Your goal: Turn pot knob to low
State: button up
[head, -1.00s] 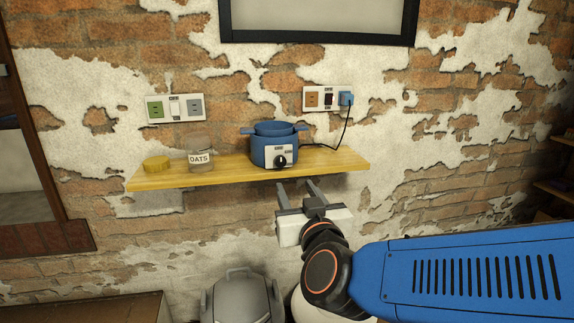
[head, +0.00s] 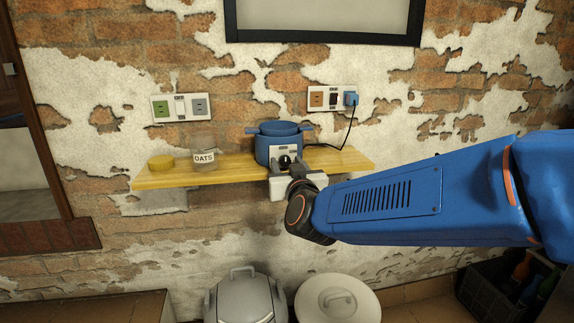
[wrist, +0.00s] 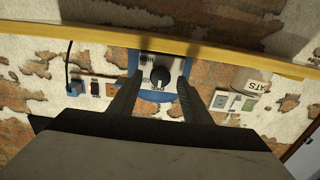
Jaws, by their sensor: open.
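The blue pot (head: 270,147) stands on the wooden shelf, with a pale control panel on its front. Its round black knob (head: 285,161) also shows in the wrist view (wrist: 160,76), with a light pointer mark, between my fingers. My gripper (head: 286,168) is open in front of the panel, one finger on each side of the knob. In the wrist view my gripper (wrist: 160,79) shows a gap between each finger and the knob. I cannot tell if the fingertips reach past the knob's face.
The wooden shelf (head: 222,173) also holds an oats jar (head: 204,160) and a yellow lid (head: 160,163) left of the pot. A black cord runs to a blue plug (head: 351,99) on the wall. Below stand a grey bin (head: 243,300) and a white lidded bin (head: 337,305).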

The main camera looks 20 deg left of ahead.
jog(key=shift+w+a, duration=0.1)
jog(key=shift+w, duration=0.05)
jog(key=c, duration=1)
jog(key=shift+c, duration=0.2)
jog(key=shift+m, duration=0.4)
jog(key=m, duration=1.1)
jog(key=shift+w+f, duration=0.1)
jog(key=shift+f, duration=0.05)
